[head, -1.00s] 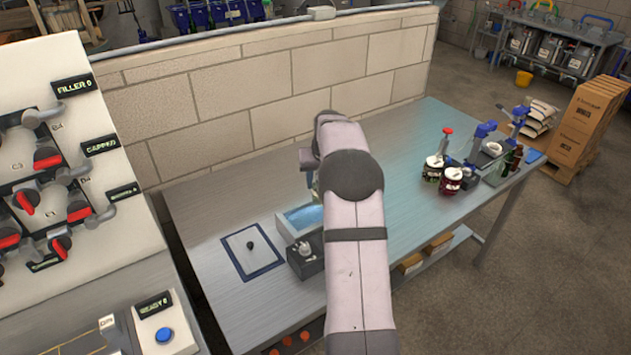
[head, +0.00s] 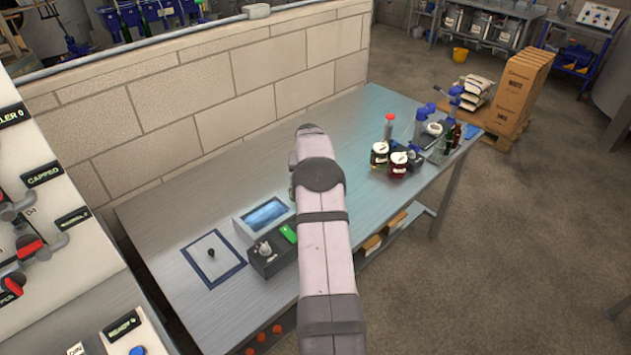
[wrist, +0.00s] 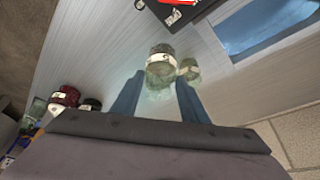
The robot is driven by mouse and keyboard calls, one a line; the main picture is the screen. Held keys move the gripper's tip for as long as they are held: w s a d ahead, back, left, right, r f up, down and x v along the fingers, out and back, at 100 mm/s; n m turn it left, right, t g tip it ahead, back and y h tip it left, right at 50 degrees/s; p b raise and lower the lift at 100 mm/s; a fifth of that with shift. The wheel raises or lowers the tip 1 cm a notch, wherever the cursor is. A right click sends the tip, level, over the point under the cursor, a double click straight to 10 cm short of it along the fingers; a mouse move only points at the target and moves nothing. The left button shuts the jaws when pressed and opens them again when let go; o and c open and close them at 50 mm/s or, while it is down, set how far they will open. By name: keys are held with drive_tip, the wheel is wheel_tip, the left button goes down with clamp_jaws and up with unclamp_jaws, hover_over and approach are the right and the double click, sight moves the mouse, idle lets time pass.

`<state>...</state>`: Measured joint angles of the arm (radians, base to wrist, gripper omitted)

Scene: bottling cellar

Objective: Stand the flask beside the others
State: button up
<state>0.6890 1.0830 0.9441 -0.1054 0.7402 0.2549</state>
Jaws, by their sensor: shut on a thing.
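In the wrist view my gripper (wrist: 160,88) is shut on a clear, pale green flask (wrist: 160,70) with a dark cap and a white band, between its two blue fingers. In the head view my arm hides the gripper and this flask. Two other flasks stand close together on the bench to the right: one dark with a pale label (head: 380,154), one dark red (head: 398,165). They also show at the left of the wrist view, the red one (wrist: 66,96) and the dark one (wrist: 91,104). My gripper is apart from them.
The steel bench (head: 345,120) is clear between my arm and the standing flasks. A red-topped device (head: 389,126) and small bottles (head: 452,138) stand near the flasks.

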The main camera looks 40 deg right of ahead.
drive_tip(key=shift+w+a+f+n, duration=0.1)
drive_tip(key=shift+w+f+n, duration=0.15)
drive_tip(key=shift+w+n, duration=0.35)
drive_tip(key=shift+w+f, duration=0.1)
drive_tip(key=shift+f+b, duration=0.9)
drive_tip(key=shift+f, duration=1)
drive_tip(key=shift+f+b, duration=0.75)
drive_tip(key=shift+b, duration=0.4)
idle(1.5)
drive_tip(key=o, duration=1.7)
drive_tip(key=shift+r, duration=0.2)
drive_tip(key=shift+r+p, duration=1.6)
drive_tip(key=shift+r, duration=1.25)
